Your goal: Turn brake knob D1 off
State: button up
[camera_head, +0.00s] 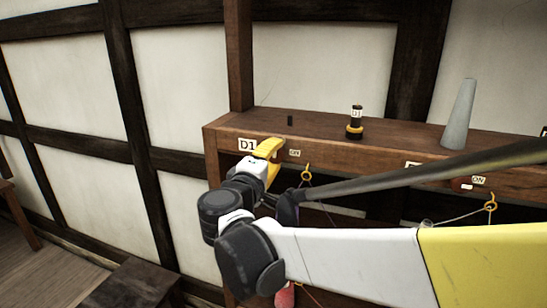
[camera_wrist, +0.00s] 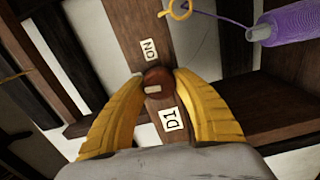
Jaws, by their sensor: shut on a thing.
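Brake knob D1 (camera_wrist: 158,77) is a small red-brown round knob with a pale mark, on the front face of a wooden beam (camera_head: 345,162). A D1 label (camera_wrist: 171,119) and an ON label (camera_wrist: 149,49) sit on opposite sides of it in the wrist view. My gripper (camera_wrist: 160,82) has its yellow fingers on both sides of the knob, shut on it. In the head view my gripper (camera_head: 268,149) is at the beam's left end, between the D1 label (camera_head: 247,145) and the ON label (camera_head: 295,153), and hides the knob.
Yellow hooks (camera_head: 306,173) stick out below. Another red knob (camera_head: 463,184) is at right. A purple spool (camera_wrist: 293,25) hangs near my gripper.

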jog(key=shift+n, duration=0.5)
jog(key=o, duration=1.2)
jog(key=shift+c, duration=0.2)
jog(key=v, duration=1.2)
